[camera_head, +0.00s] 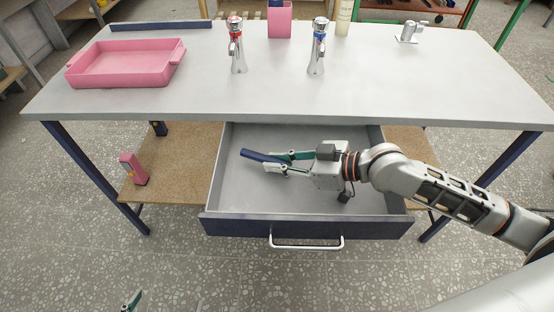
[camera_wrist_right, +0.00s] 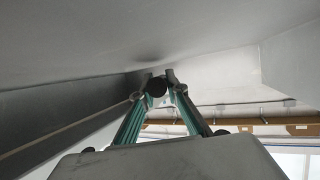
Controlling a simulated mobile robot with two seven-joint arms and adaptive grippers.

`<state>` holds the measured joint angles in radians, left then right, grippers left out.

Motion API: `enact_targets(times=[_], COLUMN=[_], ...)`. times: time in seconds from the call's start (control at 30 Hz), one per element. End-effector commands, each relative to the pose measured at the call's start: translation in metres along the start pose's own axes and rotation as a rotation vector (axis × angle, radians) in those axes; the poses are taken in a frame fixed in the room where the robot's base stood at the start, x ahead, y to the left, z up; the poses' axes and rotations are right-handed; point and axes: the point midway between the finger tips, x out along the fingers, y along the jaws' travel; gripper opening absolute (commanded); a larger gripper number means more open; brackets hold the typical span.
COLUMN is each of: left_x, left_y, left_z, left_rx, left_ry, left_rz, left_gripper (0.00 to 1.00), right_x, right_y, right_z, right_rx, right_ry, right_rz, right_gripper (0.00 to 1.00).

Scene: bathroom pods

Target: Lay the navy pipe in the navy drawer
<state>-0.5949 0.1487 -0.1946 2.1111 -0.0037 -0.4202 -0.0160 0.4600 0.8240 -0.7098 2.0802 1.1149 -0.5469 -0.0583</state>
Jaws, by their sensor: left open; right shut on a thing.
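The navy drawer (camera_head: 230,227) is pulled out under the table, with a grey inside and a white handle. The navy pipe (camera_head: 256,156) is inside the drawer's outline in the head view, at its left half. My right gripper (camera_head: 277,162) is shut on the pipe, whose left end sticks out past the fingers. In the right wrist view the pipe's dark end (camera_wrist_right: 157,88) shows between the fingertips. Whether the pipe touches the drawer floor I cannot tell. My left gripper (camera_head: 132,302) is open, low at the bottom edge, with only a fingertip part showing.
The tabletop (camera_head: 270,103) overhangs the drawer's back. On it stand a pink tray (camera_head: 125,65), two chrome taps (camera_head: 237,50) and (camera_head: 318,50), and a pink cup (camera_head: 279,20). A pink item (camera_head: 134,169) stands on the wooden shelf (camera_head: 180,165) left of the drawer.

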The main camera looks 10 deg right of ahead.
Motion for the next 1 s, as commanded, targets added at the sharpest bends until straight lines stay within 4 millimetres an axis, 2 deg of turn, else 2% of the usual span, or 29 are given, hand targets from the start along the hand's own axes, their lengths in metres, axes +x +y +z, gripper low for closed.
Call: enact_targets(times=[0.1, 0.13, 0.17, 0.2, 0.5, 0.67, 1.0], left_x=[0.000, 0.000, 0.000, 0.000, 0.000, -0.002, -0.005], left_y=[0.000, 0.000, 0.000, 0.000, 0.000, -0.003, 0.000], left_z=[-0.002, -0.002, -0.003, -0.003, -0.003, -0.010, 0.004], left_rx=[0.000, 0.000, 0.000, 0.000, 0.000, 0.002, -0.002], left_ry=[0.004, 0.004, 0.005, 0.005, 0.005, 0.014, -0.012], left_rz=[0.000, 0.000, 0.000, 0.000, 0.000, -0.004, -0.002], left_gripper=[1.00, 1.00, 1.00, 1.00, 1.00, 1.00, 1.00], right_x=[0.001, 0.001, 0.001, 0.001, 0.001, -0.004, -0.053], right_y=[-0.001, -0.001, -0.001, -0.001, -0.001, -0.001, 0.000], right_z=[0.004, 0.004, 0.004, 0.004, 0.005, -0.008, -0.007], right_rx=[0.002, 0.002, 0.002, 0.003, 0.004, 0.000, -0.001], right_ry=[-0.004, -0.005, -0.005, -0.005, -0.008, -0.004, -0.008], right_rz=[-0.001, -0.001, -0.001, -0.001, -0.002, -0.001, 0.000], right_gripper=[0.00, 0.22, 0.29, 0.31, 0.31, 0.31, 0.31])
